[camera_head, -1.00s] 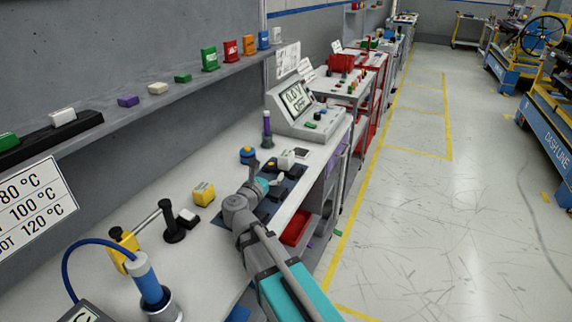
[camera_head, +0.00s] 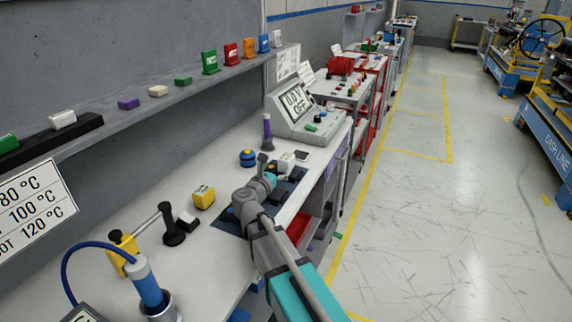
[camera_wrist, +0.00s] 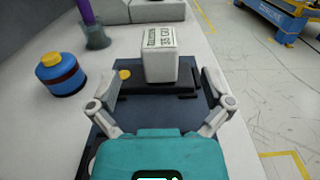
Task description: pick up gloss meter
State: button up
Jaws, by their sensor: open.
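In the wrist view my gripper (camera_wrist: 160,84) is open, with one finger on each side and nearer than the device. The fingers do not appear to touch it. A flat black piece (camera_wrist: 155,88) lies in front of its base.
A yellow block (camera_head: 203,197) sits nearer on the bench. A grey console (camera_head: 305,112) stands behind. The bench edge is close on the right.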

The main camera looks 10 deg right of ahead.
aim_at(288, 154)
jog(key=shift+x, duration=1.75)
jog(key=shift+w, duration=0.1)
jog(key=shift+x, duration=2.55)
jog(key=shift+c, duration=0.3)
jog(key=c, duration=1.2)
jog(key=shift+r, duration=0.2)
